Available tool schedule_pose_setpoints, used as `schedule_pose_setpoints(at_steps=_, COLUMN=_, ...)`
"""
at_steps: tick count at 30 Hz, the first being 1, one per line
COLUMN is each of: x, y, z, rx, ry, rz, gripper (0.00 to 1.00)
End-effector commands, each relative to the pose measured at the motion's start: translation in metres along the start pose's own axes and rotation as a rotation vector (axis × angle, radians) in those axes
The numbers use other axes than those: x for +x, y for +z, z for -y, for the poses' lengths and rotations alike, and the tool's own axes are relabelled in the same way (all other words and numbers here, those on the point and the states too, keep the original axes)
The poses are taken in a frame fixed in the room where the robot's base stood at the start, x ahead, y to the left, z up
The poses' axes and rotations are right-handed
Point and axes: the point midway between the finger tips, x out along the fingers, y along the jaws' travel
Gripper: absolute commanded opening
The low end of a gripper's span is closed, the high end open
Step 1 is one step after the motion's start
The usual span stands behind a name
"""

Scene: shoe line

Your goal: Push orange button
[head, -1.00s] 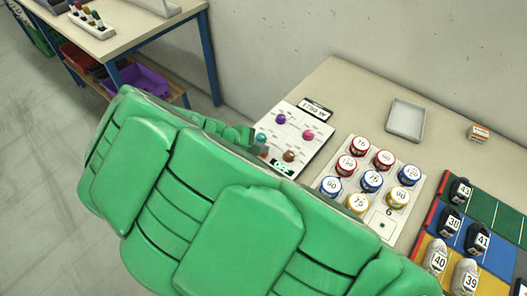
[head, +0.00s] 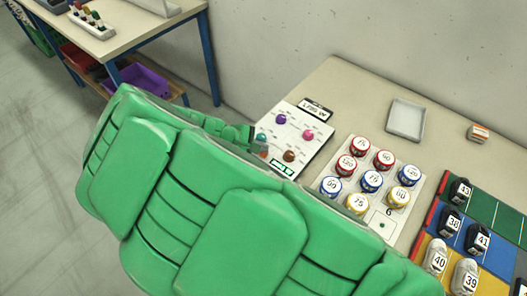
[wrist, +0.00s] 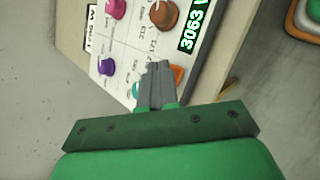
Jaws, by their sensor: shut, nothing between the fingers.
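The orange button (wrist: 178,75) shows in the wrist view on the white control panel (wrist: 128,40), partly hidden behind my fingers. My gripper (wrist: 158,68) is shut and empty. Its grey fingertips are just left of the visible part of the button and overlap it in the picture; I cannot tell whether they touch it. In the head view my gripper (head: 262,150) is small and partly hidden by my green arm, at the left edge of the panel (head: 312,121). A lit green display (wrist: 191,30) is beside the button.
Purple (head: 281,118), pink (head: 308,135), brown (head: 290,156) and teal (head: 261,138) knobs stand on the panel near my gripper. A tray of labelled round tins (head: 372,181), a grey tray (head: 405,119) and shoes on coloured mats (head: 498,213) lie to the right.

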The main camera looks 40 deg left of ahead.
Motion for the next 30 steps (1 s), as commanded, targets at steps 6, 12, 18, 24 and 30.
schedule_pose_setpoints(at_steps=6, x=-0.005, y=0.003, z=-0.004, rx=0.001, ry=0.001, rz=-0.001, gripper=0.00)
schedule_pose_setpoints(at_steps=12, x=-0.015, y=0.011, z=-0.011, rx=0.002, ry=0.001, rz=-0.001, gripper=0.00)
schedule_pose_setpoints(at_steps=18, x=-0.025, y=0.019, z=-0.018, rx=0.000, ry=0.001, rz=0.001, gripper=0.00)
schedule_pose_setpoints(at_steps=24, x=-0.036, y=0.026, z=-0.026, rx=0.000, ry=0.001, rz=0.000, gripper=0.00)
schedule_pose_setpoints(at_steps=30, x=-0.042, y=0.030, z=-0.031, rx=-0.001, ry=0.001, rz=0.000, gripper=0.00)
